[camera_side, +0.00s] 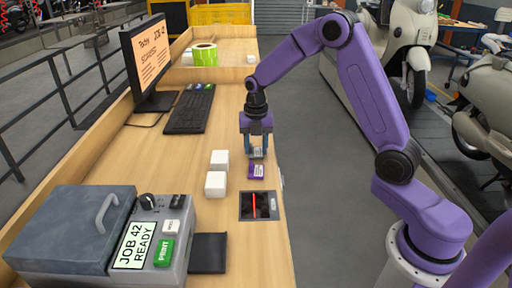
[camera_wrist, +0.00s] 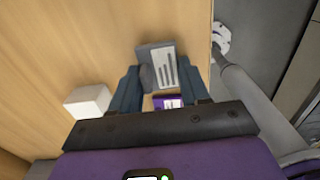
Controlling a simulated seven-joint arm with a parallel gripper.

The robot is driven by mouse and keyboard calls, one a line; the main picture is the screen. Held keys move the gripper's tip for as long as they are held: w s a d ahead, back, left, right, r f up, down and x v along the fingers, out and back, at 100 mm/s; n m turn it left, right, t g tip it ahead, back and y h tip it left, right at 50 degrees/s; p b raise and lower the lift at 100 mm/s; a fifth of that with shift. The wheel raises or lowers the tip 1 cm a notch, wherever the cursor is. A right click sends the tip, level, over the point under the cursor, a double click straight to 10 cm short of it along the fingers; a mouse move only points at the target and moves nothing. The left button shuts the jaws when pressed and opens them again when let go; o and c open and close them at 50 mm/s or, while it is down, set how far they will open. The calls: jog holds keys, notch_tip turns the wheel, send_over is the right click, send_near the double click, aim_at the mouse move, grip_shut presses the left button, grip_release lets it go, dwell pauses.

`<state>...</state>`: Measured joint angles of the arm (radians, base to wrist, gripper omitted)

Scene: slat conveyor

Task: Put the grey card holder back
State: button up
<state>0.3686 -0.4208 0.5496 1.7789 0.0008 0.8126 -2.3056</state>
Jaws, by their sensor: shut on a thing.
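The grey card holder (camera_wrist: 148,57), with a white printed label, sits between the fingers of my gripper (camera_wrist: 158,78) in the wrist view. In the side view it shows as a small pale piece (camera_side: 257,154) between the fingertips of my gripper (camera_side: 257,152). My gripper is shut on it, near the right edge of the wooden counter (camera_side: 190,140). The fingers hide part of it, and I cannot tell whether it touches the counter. A purple card holder (camera_side: 257,171) with a white label lies just in front of it; it also shows in the wrist view (camera_wrist: 160,102).
Two white blocks (camera_side: 216,184) stand left of the purple holder. A dark scanner window (camera_side: 246,206) with a red line is in front. A keyboard (camera_side: 190,109) and monitor (camera_side: 146,55) stand behind left.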

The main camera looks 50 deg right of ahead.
aim_at(256, 152)
jog(key=shift+f, duration=0.3)
jog(key=shift+f, duration=0.1)
jog(key=o, duration=1)
jog(key=shift+s+r, duration=0.1)
jog(key=shift+r, duration=6.05)
